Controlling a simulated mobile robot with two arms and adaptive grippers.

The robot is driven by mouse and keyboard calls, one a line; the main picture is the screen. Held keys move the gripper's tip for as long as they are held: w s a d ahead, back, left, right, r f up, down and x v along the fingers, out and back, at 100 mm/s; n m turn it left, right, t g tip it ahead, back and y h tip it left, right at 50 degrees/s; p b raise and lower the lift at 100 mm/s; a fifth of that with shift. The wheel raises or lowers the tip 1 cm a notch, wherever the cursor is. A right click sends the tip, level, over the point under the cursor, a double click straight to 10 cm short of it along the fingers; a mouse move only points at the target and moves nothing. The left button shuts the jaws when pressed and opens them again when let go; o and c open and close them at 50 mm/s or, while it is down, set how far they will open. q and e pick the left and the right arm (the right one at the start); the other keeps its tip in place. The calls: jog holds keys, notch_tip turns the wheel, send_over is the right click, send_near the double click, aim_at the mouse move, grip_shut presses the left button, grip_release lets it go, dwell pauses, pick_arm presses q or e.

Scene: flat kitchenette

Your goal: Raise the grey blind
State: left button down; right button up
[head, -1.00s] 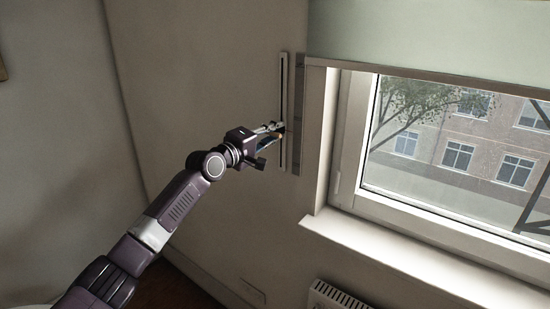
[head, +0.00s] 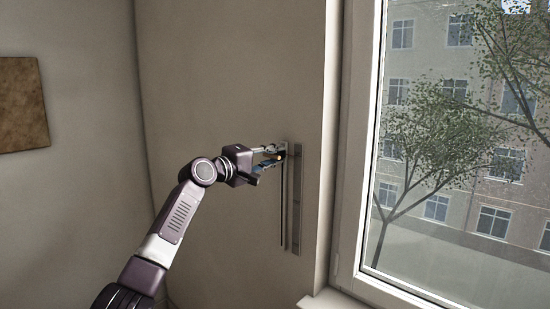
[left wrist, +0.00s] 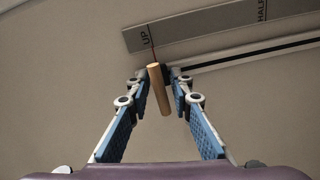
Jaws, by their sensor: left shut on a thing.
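My left gripper (head: 272,156) is at the top end of a dark vertical slider rail (head: 283,215) on the wall left of the window. In the left wrist view it is shut on a wooden handle (left wrist: 159,90), which sits between its blue-padded fingers. A thin red pointer by the handle lies at the "UP" mark of the grey scale plate (left wrist: 195,27); the plate also shows beside the rail in the head view (head: 297,210). The blind is not in view; the visible window pane (head: 450,130) is uncovered. My right gripper is not in view.
The window frame (head: 352,150) and its sill (head: 345,299) stand right of the rail. A brown panel (head: 22,104) hangs on the left wall. The wall around the rail is otherwise bare.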

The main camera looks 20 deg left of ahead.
pick_arm(q)
jog(key=shift+a+r, duration=0.1)
jog(key=shift+r, duration=0.25)
jog(key=c, duration=1.9)
grip_release()
jog(key=shift+c, duration=0.2)
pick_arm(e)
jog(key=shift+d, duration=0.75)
pick_arm(q)
jog(key=shift+f, duration=0.15)
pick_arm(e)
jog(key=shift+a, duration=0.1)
pick_arm(q)
jog(key=v, duration=1.2)
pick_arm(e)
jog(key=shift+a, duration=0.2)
